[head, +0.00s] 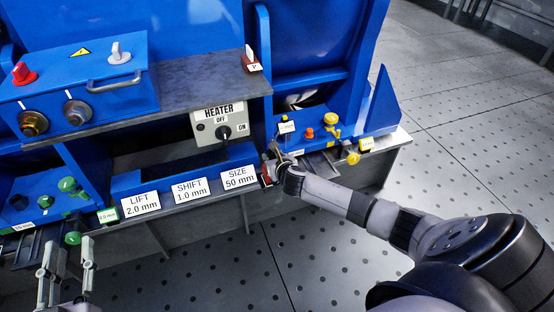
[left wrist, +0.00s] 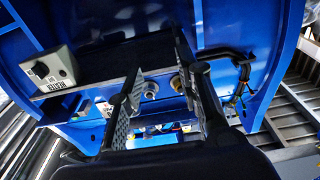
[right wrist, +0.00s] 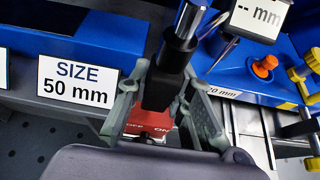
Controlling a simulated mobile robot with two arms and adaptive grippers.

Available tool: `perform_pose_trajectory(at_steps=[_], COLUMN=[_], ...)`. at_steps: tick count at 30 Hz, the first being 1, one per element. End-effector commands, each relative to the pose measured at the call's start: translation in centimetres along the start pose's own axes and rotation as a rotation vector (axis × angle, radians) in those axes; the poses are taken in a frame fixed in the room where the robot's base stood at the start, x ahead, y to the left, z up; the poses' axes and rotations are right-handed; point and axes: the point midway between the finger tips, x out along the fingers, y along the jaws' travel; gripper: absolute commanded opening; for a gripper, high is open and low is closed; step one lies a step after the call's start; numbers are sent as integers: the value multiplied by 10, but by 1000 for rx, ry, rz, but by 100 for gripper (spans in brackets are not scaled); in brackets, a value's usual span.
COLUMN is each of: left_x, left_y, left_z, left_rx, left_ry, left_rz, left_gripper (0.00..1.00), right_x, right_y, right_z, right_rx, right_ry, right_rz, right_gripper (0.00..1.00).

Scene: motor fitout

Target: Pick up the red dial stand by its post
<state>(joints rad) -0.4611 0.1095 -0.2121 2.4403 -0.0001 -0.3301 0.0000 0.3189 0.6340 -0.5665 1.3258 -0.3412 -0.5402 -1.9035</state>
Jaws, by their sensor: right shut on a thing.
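The red dial stand has a red base (right wrist: 152,121) marked OFF and ON, and a post (right wrist: 168,72), black below and shiny metal above. A white display reading "- mm" (right wrist: 258,16), seemingly its dial, shows at the upper right of the right wrist view. My right gripper (right wrist: 165,98) is shut on the post, one finger on each side. In the head view, my right gripper (head: 272,165) is at the bench's front edge, hiding most of the stand. My left gripper (head: 68,265) is open and empty at the lower left, with its fingers apart in the left wrist view (left wrist: 160,88).
The SIZE 50 mm sign (head: 239,177) stands just left of my right gripper. A blue fixture with an orange knob (head: 310,133) and yellow knobs (head: 332,120) is close on the right. The grey shelf (head: 180,95) with the heater box (head: 222,122) overhangs behind. The floor in front is clear.

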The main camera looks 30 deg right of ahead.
Motion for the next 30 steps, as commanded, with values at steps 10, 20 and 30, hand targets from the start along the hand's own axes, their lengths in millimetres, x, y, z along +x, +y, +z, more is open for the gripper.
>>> perform_pose_trajectory(at_steps=[10, 20, 30], left_x=[-2, -6, -8], left_y=[-2, -4, -6], left_z=[13, 26, 35], left_rx=[1, 1, 4], left_ry=[-70, -137, -196], left_rz=[-4, -9, -14], left_gripper=[33, 33, 33], right_x=[-1, -2, -3], right_y=[0, 0, 0], right_z=[8, 9, 11], right_rx=[0, 0, 0], right_ry=[-8, -8, -8], right_rz=[2, 2, 2], right_gripper=[0, 0, 0])
